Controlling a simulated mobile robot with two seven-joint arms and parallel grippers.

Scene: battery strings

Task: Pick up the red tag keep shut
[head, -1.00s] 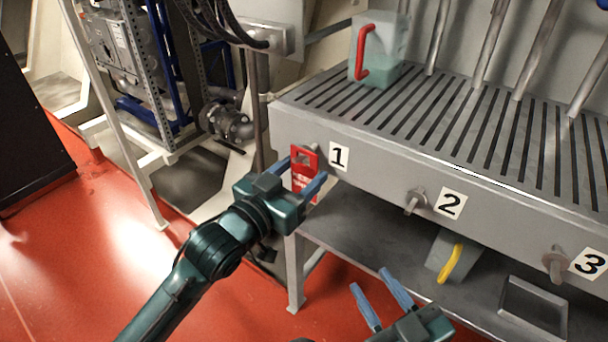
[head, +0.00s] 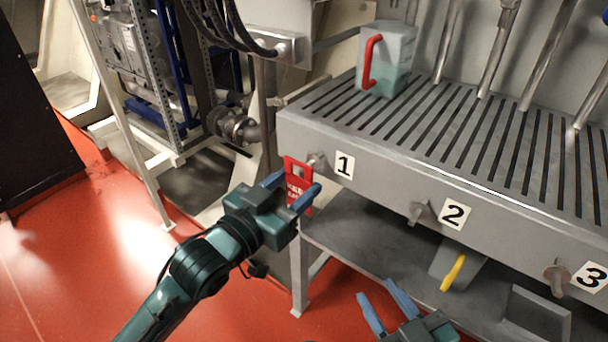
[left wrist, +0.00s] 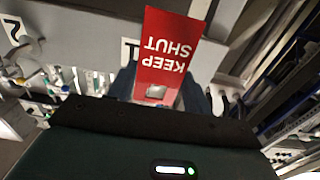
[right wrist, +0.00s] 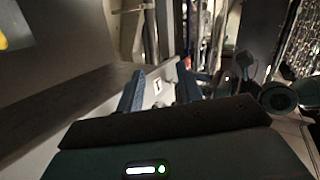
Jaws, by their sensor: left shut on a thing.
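The red tag (head: 297,172) with white lettering hangs upright at the front left corner of the grey bench, just left of the valve handle (head: 317,160) beside label 1. My left gripper (head: 293,187) is shut on the tag, with its blue fingers on either side of the lower part. In the left wrist view the tag (left wrist: 168,50) sits between the fingers and reads KEEP SHUT upside down. Whether it still touches the valve handle I cannot tell. My right gripper (head: 376,292) is open and empty, low in front of the bench; its apart fingers also show in the right wrist view (right wrist: 160,90).
The slotted bench (head: 400,140) has further valve handles at label 2 (head: 453,212) and label 3 (head: 589,277). A jug with a red handle (head: 393,58) stands on top. A container with a yellow handle (head: 453,271) is on the lower shelf. The red floor at left is clear.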

